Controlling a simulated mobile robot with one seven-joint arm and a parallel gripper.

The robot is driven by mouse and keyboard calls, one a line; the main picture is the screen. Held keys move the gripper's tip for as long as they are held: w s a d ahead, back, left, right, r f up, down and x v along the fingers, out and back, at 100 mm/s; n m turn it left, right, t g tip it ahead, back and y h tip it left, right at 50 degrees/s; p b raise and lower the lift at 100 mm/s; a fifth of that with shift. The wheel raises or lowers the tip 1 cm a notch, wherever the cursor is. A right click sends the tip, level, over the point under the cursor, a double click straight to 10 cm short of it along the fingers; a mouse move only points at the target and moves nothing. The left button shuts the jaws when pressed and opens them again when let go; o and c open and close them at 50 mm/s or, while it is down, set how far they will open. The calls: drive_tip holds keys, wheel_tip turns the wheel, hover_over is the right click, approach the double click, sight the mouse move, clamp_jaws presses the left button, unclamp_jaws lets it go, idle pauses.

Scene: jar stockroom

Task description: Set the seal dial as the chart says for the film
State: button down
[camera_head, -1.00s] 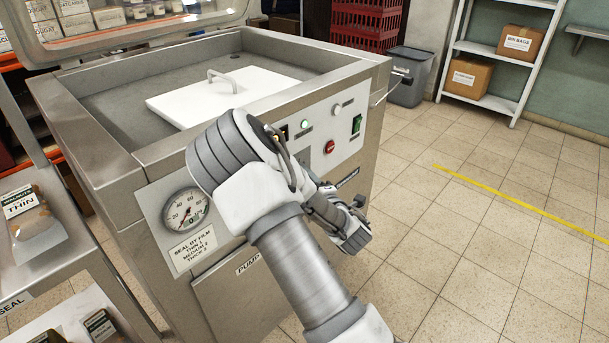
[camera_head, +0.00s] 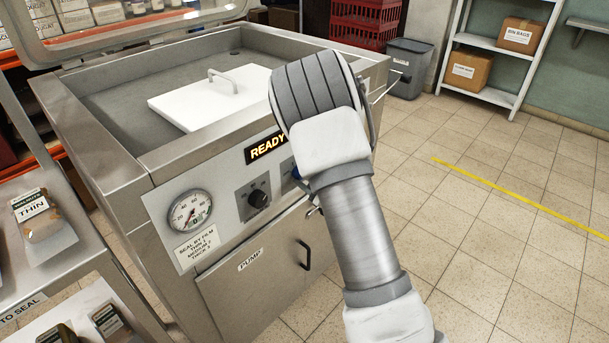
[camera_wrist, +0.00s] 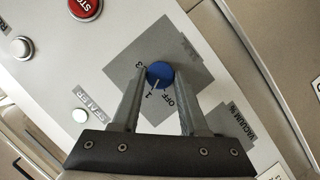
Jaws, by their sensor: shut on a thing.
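The blue dial (camera_wrist: 160,74) is on a grey plate with OFF, 1 and 3 legible around it. Its pale pointer line points down-left, close to the 1. My gripper (camera_wrist: 159,70) is shut on this dial, one finger on each side. In the head view my arm covers most of the blue dial (camera_head: 296,173), and my fingers are hidden. The chart (camera_head: 198,248) below the gauge reads seal by film, thin 1, with medium and thick lines under it. A film pack (camera_head: 41,218) on the left shelf is labelled THIN.
A black knob (camera_head: 258,198) sits left of the blue dial, under a lit READY display (camera_head: 267,149). A red STOP button (camera_wrist: 85,8) and a pale lamp (camera_wrist: 80,116) are near my gripper. The machine's lid (camera_head: 130,30) is up. The floor at right is clear.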

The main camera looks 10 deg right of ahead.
idle(0.3)
drive_tip(key=shift+c, duration=2.2)
unclamp_jaws()
drive_tip(key=p+v, duration=0.8)
drive_tip(key=v, duration=0.9)
drive_tip(key=shift+p, duration=0.4)
drive_tip(key=shift+s, duration=0.2)
drive_tip(key=shift+r, duration=0.1)
